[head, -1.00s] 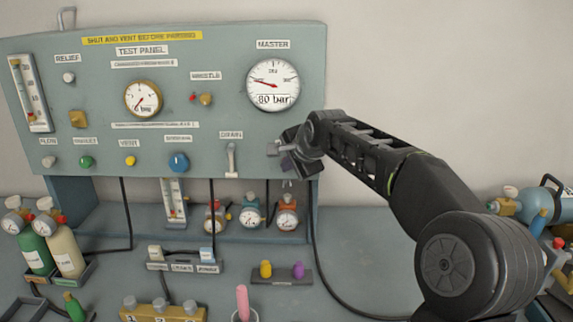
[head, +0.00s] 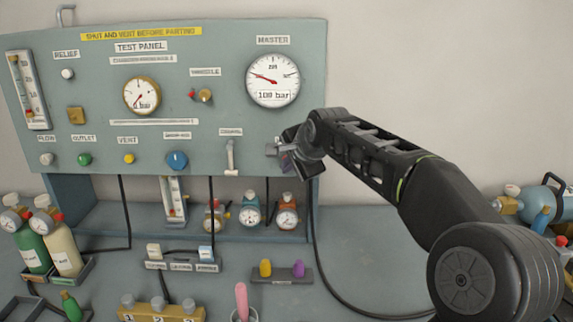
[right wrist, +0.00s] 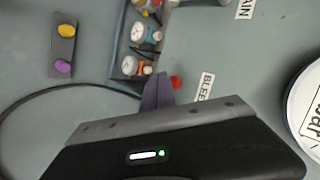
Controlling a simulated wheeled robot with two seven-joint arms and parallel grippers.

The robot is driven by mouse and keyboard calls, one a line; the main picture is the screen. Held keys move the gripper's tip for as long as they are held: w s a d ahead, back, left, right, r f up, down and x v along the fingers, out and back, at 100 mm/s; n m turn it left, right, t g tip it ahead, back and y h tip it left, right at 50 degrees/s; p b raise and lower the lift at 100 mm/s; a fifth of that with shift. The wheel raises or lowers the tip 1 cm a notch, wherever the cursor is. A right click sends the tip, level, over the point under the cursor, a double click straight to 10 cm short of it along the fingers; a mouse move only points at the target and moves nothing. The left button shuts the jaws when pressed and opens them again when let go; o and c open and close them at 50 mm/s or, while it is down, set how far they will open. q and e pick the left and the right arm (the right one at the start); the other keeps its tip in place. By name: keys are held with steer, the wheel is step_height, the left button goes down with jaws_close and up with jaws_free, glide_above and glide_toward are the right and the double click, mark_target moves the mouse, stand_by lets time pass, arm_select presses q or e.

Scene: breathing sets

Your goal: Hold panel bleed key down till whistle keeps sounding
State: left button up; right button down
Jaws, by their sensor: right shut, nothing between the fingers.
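The test panel (head: 225,60) stands upright at the back. A small red part (right wrist: 177,83), seemingly the bleed key, shows beside the fingertips, next to the BLEED label (right wrist: 204,86). Whether the fingers touch or press it I cannot tell. In the head view the gripper hides the key. The whistle (head: 205,96) is mid-panel, with a red part at its left. My left gripper is out of view.
The drain lever (head: 231,155) is just left of my gripper. Several small regulators (head: 250,215) stand under the panel. A holder with yellow and purple plugs (head: 282,278) lies on the bench. A black hose runs down under my forearm. The wall side at right is clear.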

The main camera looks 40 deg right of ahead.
stand_by(0.3)
steer(key=shift+s+a+b, duration=0.8)
steer(key=shift+s, duration=0.2)
steer(key=shift+s+a+b, duration=0.75)
steer(key=shift+s, duration=0.25)
